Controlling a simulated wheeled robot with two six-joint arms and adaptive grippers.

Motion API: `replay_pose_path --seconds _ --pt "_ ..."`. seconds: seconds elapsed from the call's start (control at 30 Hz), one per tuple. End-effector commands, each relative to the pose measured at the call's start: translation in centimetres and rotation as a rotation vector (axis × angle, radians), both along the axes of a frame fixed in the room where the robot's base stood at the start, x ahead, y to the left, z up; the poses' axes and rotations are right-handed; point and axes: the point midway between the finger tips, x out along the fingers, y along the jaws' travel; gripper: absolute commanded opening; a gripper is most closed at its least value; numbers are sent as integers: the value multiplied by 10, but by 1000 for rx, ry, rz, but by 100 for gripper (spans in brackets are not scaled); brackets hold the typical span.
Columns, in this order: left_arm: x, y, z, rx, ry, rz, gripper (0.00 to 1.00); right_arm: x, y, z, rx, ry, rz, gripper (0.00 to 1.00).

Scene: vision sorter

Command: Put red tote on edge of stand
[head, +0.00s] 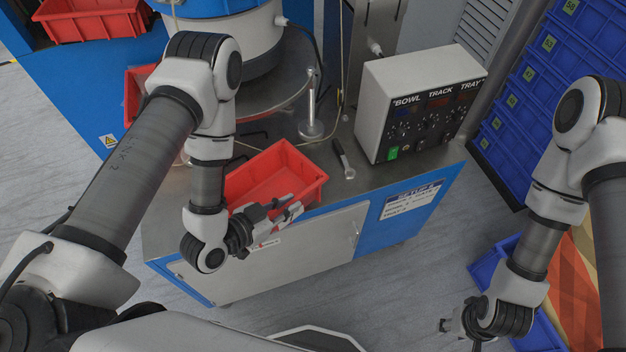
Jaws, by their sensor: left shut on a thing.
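An empty red tote (282,172) is at the front edge of the stand's metal top (370,187), and its near side overlaps that edge. I cannot tell whether its base rests fully on the top. My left gripper (283,213) is shut on the near wall of the red tote. The gripper and wrist hide part of that wall. My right gripper (446,325) is low at the right, well away from the stand, and its fingers are too small to read.
A control box (418,100) and a wrench (343,158) are right of the tote on the stand. A bowl feeder (262,50) stands behind. Other red totes (95,22) are at upper left. Blue bins (548,62) stack at right; a blue crate (490,268) sits below.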

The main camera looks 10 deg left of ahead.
Motion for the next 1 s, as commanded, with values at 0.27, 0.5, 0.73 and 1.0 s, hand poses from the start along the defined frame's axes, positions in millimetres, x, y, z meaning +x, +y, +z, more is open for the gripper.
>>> replay_pose_path --seconds 0.27,0.5,0.73,1.0 --pt "-85 -31 11 28 -29 -390 0 0 0 -6 0 -1 0 40" --pt "-55 -26 1 35 -45 -418 0 0 0 -50 0 -1 0 40" --pt "2 -15 9 37 -40 -420 0 0 0 -55 0 -1 0 40" --pt "56 -5 2 35 -34 -419 0 0 0 -45 0 -1 0 40"
